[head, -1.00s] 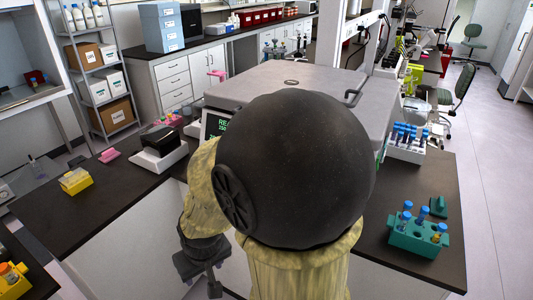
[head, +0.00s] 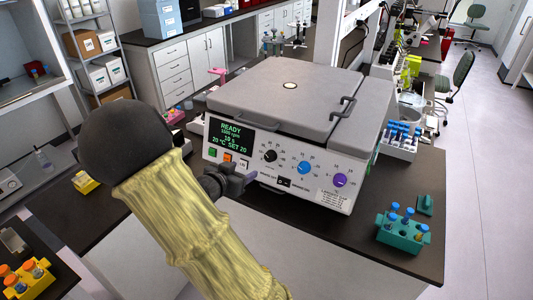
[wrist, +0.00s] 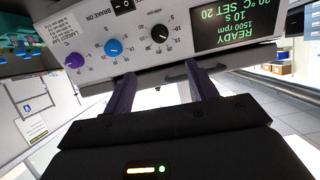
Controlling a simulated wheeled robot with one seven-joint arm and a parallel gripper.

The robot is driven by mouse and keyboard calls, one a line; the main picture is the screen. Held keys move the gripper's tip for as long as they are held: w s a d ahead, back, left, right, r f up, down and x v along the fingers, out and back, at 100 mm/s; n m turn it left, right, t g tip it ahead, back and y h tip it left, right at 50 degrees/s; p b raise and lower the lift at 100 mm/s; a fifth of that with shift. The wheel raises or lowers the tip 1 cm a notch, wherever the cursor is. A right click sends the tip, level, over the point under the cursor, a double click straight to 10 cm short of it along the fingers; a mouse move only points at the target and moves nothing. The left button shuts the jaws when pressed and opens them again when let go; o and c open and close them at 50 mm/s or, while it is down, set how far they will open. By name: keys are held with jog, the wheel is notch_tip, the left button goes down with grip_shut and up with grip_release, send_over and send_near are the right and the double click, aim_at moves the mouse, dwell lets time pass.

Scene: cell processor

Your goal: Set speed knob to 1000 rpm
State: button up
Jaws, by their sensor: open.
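The centrifuge (head: 283,135) stands on the dark bench with its lid shut. Its display (head: 231,138) reads READY, 1500 rpm, 10 s, 20 °C, SET 20; the display also shows upside down in the wrist view (wrist: 235,25). A black knob (head: 270,156) is nearest the display, then a blue knob (head: 305,167) and a purple knob (head: 340,181). My gripper (head: 247,180) is open and empty, in front of the panel, below the black knob, touching none.
A black switch (head: 283,182) sits low on the panel. A teal tube rack (head: 403,232) stands on the bench at right, and a white rack with blue-capped tubes (head: 400,139) stands behind it. A yellow rack (head: 27,277) is at lower left.

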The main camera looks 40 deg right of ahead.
aim_at(269, 157)
jog(key=shift+f, duration=0.1)
jog(key=p+x, duration=0.3)
jog(key=x, duration=1.3)
jog(key=shift+w, duration=0.15)
jog(key=shift+w+d+f, duration=0.15)
jog(key=shift+w+d, duration=0.05)
jog(key=shift+d, duration=0.1)
jog(key=shift+d+f, duration=0.1)
jog(key=shift+d, duration=0.05)
jog(key=shift+d, duration=0.1)
jog(key=c, duration=1)
